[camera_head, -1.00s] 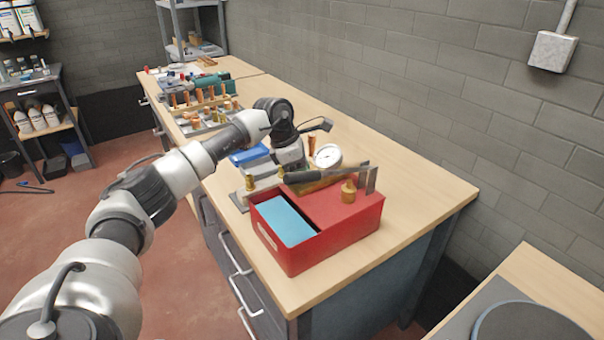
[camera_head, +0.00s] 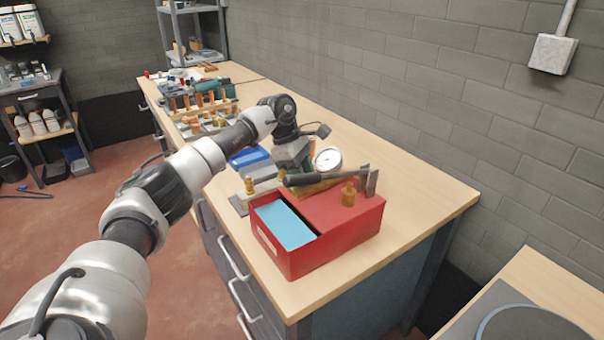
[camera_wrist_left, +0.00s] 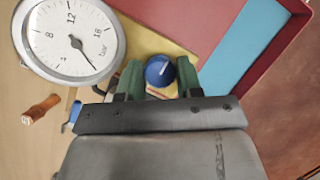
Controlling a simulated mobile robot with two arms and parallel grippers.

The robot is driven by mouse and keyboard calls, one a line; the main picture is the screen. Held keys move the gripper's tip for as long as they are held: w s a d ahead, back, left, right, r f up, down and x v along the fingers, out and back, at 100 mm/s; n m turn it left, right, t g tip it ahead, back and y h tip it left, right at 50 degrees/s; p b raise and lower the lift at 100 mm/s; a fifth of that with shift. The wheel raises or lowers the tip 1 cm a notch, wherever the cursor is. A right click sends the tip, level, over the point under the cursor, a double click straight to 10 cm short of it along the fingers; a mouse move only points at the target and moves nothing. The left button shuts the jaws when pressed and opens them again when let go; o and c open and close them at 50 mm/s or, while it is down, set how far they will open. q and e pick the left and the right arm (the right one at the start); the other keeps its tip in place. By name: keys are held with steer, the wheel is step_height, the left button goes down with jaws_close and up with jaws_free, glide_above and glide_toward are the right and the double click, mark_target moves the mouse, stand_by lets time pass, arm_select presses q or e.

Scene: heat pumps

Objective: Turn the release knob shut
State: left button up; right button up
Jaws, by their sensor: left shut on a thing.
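The release knob (camera_wrist_left: 160,70) is a round blue knob with a white line across its top; the line points up and right in the left wrist view. My left gripper (camera_wrist_left: 158,82) is shut on it, with a green finger pad on either side. In the head view the hand (camera_head: 292,153) reaches down behind the red case, and the knob and fingertips cannot be made out there. A round pressure gauge (camera_wrist_left: 73,42) in bar is close beside the knob, and it also shows in the head view (camera_head: 328,159). My right gripper is not in view.
A red case (camera_head: 330,240) with a cyan panel (camera_head: 284,224) stands at the front of the bench (camera_head: 420,190). A blue tray (camera_head: 249,157) and several copper parts are farther back. The bench's right side is clear.

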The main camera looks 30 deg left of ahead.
arm_select(q)
steer(key=shift+r, duration=0.1)
steer(key=o, duration=0.7)
steer(key=shift+o, duration=1.1)
steer(key=shift+s, duration=0.1)
steer(key=shift+n, duration=0.3)
